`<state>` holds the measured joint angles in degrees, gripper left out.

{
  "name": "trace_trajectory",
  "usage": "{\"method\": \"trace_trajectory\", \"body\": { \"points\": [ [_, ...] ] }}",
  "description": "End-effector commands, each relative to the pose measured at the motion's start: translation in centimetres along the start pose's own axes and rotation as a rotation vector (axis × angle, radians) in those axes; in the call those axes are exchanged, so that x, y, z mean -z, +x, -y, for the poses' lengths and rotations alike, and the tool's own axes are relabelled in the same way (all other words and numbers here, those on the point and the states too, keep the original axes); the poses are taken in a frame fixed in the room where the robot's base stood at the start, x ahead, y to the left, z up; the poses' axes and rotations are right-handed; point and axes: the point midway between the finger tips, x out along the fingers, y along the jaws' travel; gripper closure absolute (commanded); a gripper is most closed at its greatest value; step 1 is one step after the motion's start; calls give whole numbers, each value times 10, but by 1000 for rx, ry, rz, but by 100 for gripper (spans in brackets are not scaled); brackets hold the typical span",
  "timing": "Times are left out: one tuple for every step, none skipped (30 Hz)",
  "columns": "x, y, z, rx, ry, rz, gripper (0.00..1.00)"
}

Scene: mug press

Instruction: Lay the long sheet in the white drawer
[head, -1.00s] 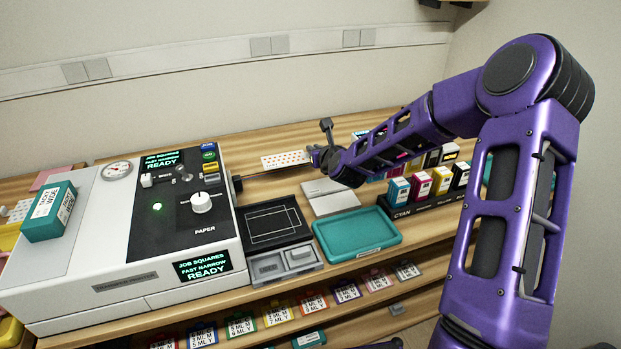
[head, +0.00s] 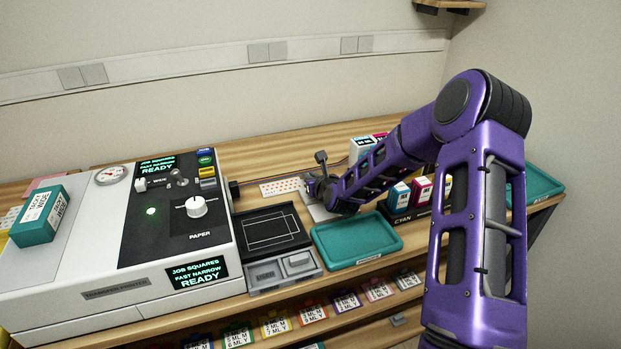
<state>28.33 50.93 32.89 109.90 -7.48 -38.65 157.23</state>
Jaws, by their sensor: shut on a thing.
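A long white sheet (head: 281,187) with rows of orange-red dots extends to the left of my gripper (head: 312,187), between the printer and the ink boxes. My gripper is shut on the sheet's right end; the fingertips are small and partly hidden by my wrist. The sheet looks roughly level; I cannot tell its height above the wooden bench. A pale flat piece (head: 319,212) lies under my wrist, mostly covered. No open white drawer is plain to see. The white printer (head: 60,285) at the left has seams in its front, and I cannot tell whether one is a drawer.
A black outlined plate (head: 270,229) and a grey block unit (head: 285,270) sit beside the printer. A teal tray (head: 356,238) is right of them. Ink boxes (head: 421,191) stand behind my forearm. A teal box (head: 39,215) rests on the printer. Labelled cards line the lower shelf.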

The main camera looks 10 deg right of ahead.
Motion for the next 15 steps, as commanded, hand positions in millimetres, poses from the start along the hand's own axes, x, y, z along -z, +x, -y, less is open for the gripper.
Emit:
{"method": "trace_trajectory", "body": {
  "points": [
    [-1, 0, 0, 0, 0, 1, 100],
    [-1, 0, 0, 0, 0, 1, 100],
    [-1, 0, 0, 0, 0, 1, 100],
    [-1, 0, 0, 0, 0, 1, 100],
    [0, 0, 0, 0, 1, 0, 100],
    [1, 0, 0, 0, 1, 0, 100],
    [2, 1, 0, 1, 1, 0, 100],
    [1, 0, 0, 0, 0, 1, 83],
    [1, 0, 0, 0, 0, 1, 76],
    [1, 0, 0, 0, 0, 1, 71],
    [1, 0, 0, 0, 0, 0, 65],
    [1, 0, 0, 0, 0, 0, 59],
    [1, 0, 0, 0, 0, 0, 59],
    [1, 0, 0, 0, 0, 0, 59],
    [1, 0, 0, 0, 0, 0, 59]
  ]
}}
